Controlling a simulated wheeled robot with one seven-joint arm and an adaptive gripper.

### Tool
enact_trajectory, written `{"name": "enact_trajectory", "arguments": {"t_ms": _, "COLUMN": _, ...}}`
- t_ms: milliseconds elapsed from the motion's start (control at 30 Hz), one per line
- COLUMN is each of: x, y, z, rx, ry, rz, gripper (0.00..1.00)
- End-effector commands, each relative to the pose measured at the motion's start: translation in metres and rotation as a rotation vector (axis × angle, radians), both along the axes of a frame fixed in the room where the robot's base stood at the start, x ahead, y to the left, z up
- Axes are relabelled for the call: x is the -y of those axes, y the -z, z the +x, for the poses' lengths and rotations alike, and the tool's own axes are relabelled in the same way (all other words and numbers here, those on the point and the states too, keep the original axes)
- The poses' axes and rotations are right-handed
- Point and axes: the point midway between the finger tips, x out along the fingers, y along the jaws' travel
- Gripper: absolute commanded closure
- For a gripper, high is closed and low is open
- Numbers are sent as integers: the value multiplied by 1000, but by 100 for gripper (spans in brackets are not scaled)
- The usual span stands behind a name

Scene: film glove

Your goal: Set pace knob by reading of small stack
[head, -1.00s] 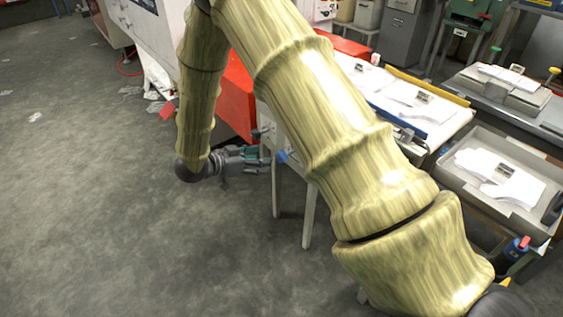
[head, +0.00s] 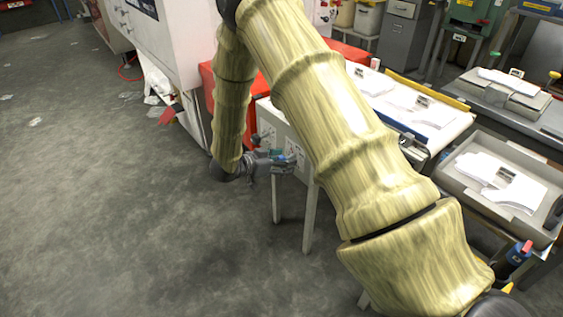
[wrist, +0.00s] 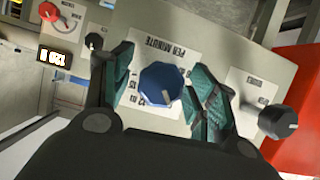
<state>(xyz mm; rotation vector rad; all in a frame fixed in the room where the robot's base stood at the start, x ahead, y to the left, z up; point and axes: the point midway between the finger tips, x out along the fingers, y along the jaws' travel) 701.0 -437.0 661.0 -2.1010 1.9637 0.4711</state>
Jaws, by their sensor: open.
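In the head view my gripper (head: 284,164) is at the panel, and the knob is hard to make out. White stacks with small dark displays show at right: a stack in a grey tray (head: 463,190) and several on tables. Their readings are too small to read.
A black knob (wrist: 278,121) is right of my gripper, and a small black knob (wrist: 94,42) is left. A red knob (wrist: 49,12) and a lit upside-down readout (wrist: 54,57) are farther left. A red box (wrist: 300,110) borders the panel.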

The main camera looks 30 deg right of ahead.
Motion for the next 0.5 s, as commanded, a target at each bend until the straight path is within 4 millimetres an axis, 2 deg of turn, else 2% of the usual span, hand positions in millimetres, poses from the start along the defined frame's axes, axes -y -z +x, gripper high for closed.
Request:
{"name": "enact_trajectory", "arguments": {"t_ms": 167, "x": 0, "y": 0, "z": 0, "rx": 0, "ry": 0, "rz": 0, "gripper": 43}}
{"name": "enact_trajectory", "arguments": {"t_ms": 400, "x": 0, "y": 0, "z": 0, "rx": 0, "ry": 0, "rz": 0, "gripper": 87}}
{"name": "enact_trajectory", "arguments": {"t_ms": 500, "x": -3, "y": 0, "z": 0, "rx": 0, "ry": -1, "rz": 0, "gripper": 88}}
